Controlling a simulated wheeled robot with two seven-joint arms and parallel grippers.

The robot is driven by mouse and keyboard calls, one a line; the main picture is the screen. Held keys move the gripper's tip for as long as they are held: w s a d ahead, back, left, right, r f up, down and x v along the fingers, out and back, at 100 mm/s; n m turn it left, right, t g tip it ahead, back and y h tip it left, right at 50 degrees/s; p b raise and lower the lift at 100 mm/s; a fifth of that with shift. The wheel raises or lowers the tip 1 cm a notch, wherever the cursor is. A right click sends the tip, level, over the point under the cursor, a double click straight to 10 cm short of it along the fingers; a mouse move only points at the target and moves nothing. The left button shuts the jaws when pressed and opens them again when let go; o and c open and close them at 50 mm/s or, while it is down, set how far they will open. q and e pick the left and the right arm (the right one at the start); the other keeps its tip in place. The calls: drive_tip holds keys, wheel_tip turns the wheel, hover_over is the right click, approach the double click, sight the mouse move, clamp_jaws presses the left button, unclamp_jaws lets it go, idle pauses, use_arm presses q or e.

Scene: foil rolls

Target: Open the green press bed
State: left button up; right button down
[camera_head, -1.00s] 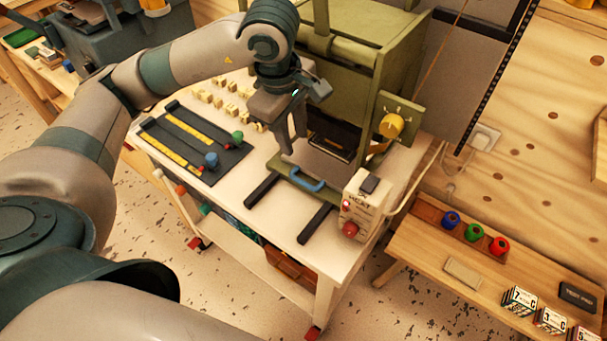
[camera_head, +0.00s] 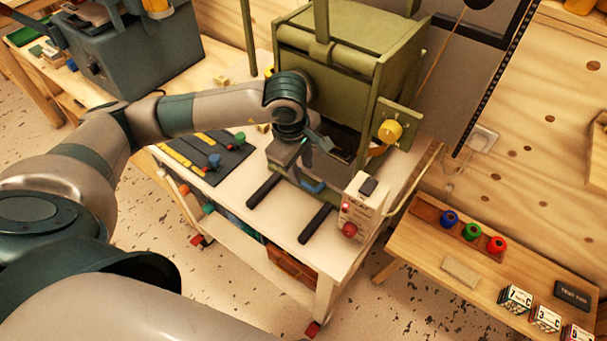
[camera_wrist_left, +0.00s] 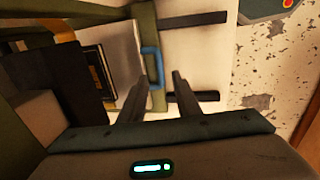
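The green press (camera_head: 345,50) stands at the back of the white cart. Its bed's green front bar carries a blue handle (camera_head: 314,186), partly hidden behind my left gripper (camera_head: 293,172). Two dark rails (camera_head: 318,223) stick out in front of the bed. In the left wrist view, the fingers of my left gripper (camera_wrist_left: 158,88) are apart and empty. The blue handle (camera_wrist_left: 152,68) is just beyond the fingertips, in line with the gap between them, and the green bar (camera_wrist_left: 145,30) runs behind it. I cannot tell whether they touch. My right gripper is out of view.
A white control box (camera_head: 361,205) with a red button stands right of the rails. A dark tray (camera_head: 232,165) with yellow strips and coloured knobs lies to the left. A wooden bench (camera_head: 425,255) with coloured pots is at the right. The cart top in front of the rails is clear.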

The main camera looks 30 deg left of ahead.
sight(305, 183)
use_arm(q)
drive_tip(key=shift+w+d+f+p, duration=0.1)
drive_tip(key=shift+w+f+p, duration=0.1)
drive_tip(key=shift+f, duration=0.75)
drive_tip(key=shift+w+a+f+p, duration=0.1)
drive_tip(key=shift+w+f+p, duration=0.1)
drive_tip(key=shift+f, duration=0.75)
drive_tip(key=shift+w+d+f+p, duration=0.1)
drive_tip(key=shift+w+f+p, duration=0.1)
drive_tip(key=shift+f, duration=0.75)
clamp_jaws()
